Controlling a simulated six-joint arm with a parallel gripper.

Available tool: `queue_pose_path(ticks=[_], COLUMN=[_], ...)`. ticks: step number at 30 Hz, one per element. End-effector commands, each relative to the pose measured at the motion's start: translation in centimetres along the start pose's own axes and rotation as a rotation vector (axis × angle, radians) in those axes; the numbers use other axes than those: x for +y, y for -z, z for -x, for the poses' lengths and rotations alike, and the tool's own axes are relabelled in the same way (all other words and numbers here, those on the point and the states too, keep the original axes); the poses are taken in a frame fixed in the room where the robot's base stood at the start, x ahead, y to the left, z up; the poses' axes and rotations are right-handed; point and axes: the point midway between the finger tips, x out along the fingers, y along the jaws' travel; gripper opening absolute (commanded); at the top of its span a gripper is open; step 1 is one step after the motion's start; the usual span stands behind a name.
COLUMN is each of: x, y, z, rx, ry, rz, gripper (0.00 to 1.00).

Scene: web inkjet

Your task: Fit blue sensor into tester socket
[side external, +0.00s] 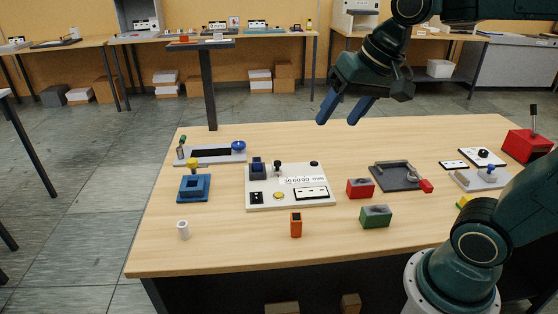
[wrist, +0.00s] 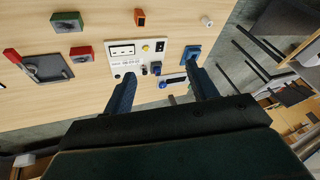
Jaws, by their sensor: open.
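A white tester board (side external: 297,202) lies on the table, with a black socket-like square (side external: 257,198), a yellow button, a display and a small black-topped lever. A dark blue block (side external: 258,168) stands at its back left corner. A blue square piece (side external: 194,187) with a yellow knob sits left of the board; it also shows in the wrist view (wrist: 191,54). I cannot tell for sure which blue piece is the sensor. My gripper (side external: 343,112) is open and empty, high above the table's back part. In the wrist view, its fingers (wrist: 160,76) point toward the board.
A red block (side external: 360,188), a green block (side external: 376,216) and an orange block (side external: 296,224) stand around the board's right and front. A dark tray (side external: 394,178) with a red-handled tool lies to the right. A white cylinder (side external: 183,229) stands front left. The front table strip is mostly clear.

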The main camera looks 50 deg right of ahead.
Motion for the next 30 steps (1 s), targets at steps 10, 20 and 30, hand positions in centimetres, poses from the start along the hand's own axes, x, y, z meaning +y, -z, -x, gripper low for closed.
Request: queue_pose_path(ticks=[10, 20, 30], x=[3.4, 4.6, 4.6], y=[-7.5, -9.5, -9.4], z=[0.8, 0.5, 0.5], rx=[0.049, 0.059, 0.06], ry=[-0.016, -0.026, -0.026], rz=[0.369, 0.481, 0.479], gripper=[0.58, 0.58, 0.58])
